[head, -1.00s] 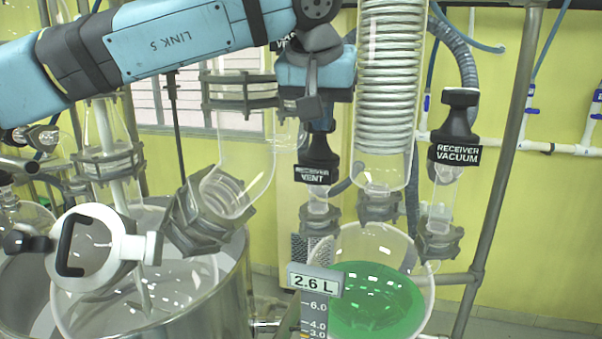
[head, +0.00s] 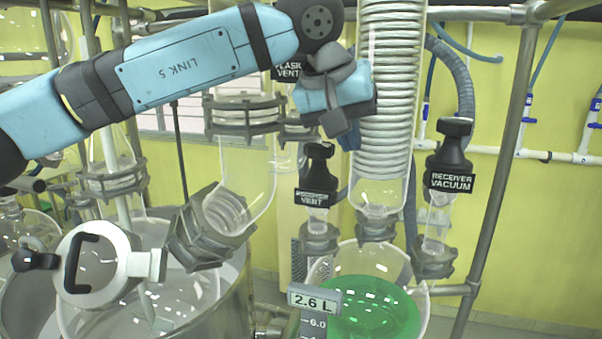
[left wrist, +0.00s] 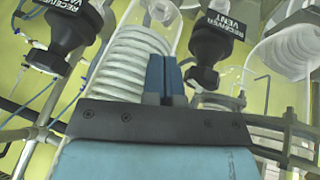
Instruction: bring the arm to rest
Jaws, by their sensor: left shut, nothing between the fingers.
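My left arm comes in from the left in the head view. My left gripper (head: 350,138) hangs above and a little right of the black receiver vent valve knob (head: 317,165), apart from it in the picture. In the left wrist view its two blue fingers (left wrist: 165,74) are together with nothing between them. That view also shows the receiver vent knob (left wrist: 212,45) to the right of the fingers and the receiver vacuum knob (left wrist: 68,30) at the upper left. My right gripper is not in view.
The glass coil condenser (head: 385,95) stands close behind the gripper. The receiver vacuum valve (head: 452,165) is to its right. Below is a glass receiver with green liquid (head: 365,308). A large vessel with a white-lidded port (head: 92,265) is at lower left. A metal post (head: 497,170) stands at right.

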